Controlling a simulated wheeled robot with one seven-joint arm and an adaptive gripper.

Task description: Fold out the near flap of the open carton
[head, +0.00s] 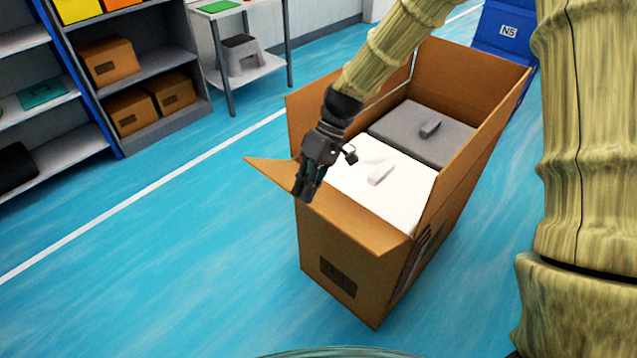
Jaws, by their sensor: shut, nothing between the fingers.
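The open brown carton (336,255) stands on the floor in the head view, with its long sides running away from me. Its near flap (358,222) shows as a brown strip along the near end, in front of the white item; its exact angle is hard to tell. My gripper (306,190) is shut and empty, pointing down at the carton's near left corner, and hides part of the flap's left end. I cannot tell whether it touches the cardboard. A pointed piece of cardboard (270,170) sticks out left of that corner. Inside lie a white item (385,190) and a grey item (420,133), each with a raised handle.
The carton's side and far flaps (465,70) stand up. A shelf with small boxes (130,112) is at the back left, beside a metal table (238,60) with a grey stool. A blue bin (505,35) stands behind the carton. The blue floor (160,270) at left is clear.

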